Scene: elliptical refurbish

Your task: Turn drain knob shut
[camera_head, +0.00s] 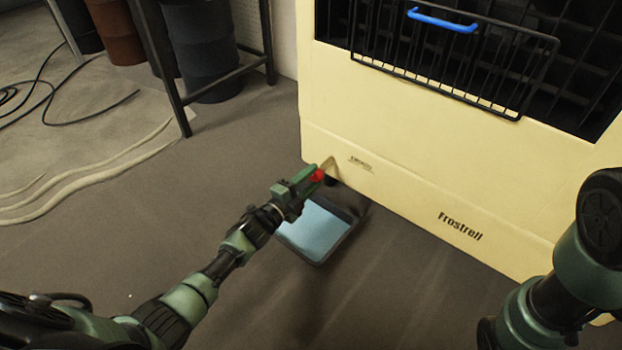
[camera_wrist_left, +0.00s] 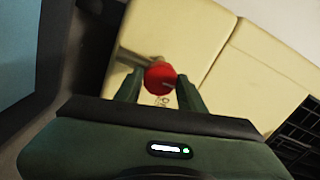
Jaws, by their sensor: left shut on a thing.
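The drain knob is red and round (camera_head: 318,175), low on the front of the cream Frostrell cabinet (camera_head: 400,185), near its left corner. My left gripper (camera_head: 312,176) is at the knob. In the left wrist view the red knob (camera_wrist_left: 160,77) sits between the two fingers of the left gripper (camera_wrist_left: 158,88), which is shut on it. A metal stem runs from the knob toward the cabinet. A dark tray (camera_head: 345,243) with pale blue liquid lies on the floor below the knob. My right arm shows at the right edge of the head view, but its gripper is out of frame.
A black wire basket (camera_head: 450,62) with a blue handle (camera_head: 443,19) is at the cabinet's dark opening. A dark metal stand (camera_head: 222,75) and barrels (camera_head: 200,50) are at the back left. A black cable (camera_head: 75,110) lies on the floor there. The floor left of the tray is clear.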

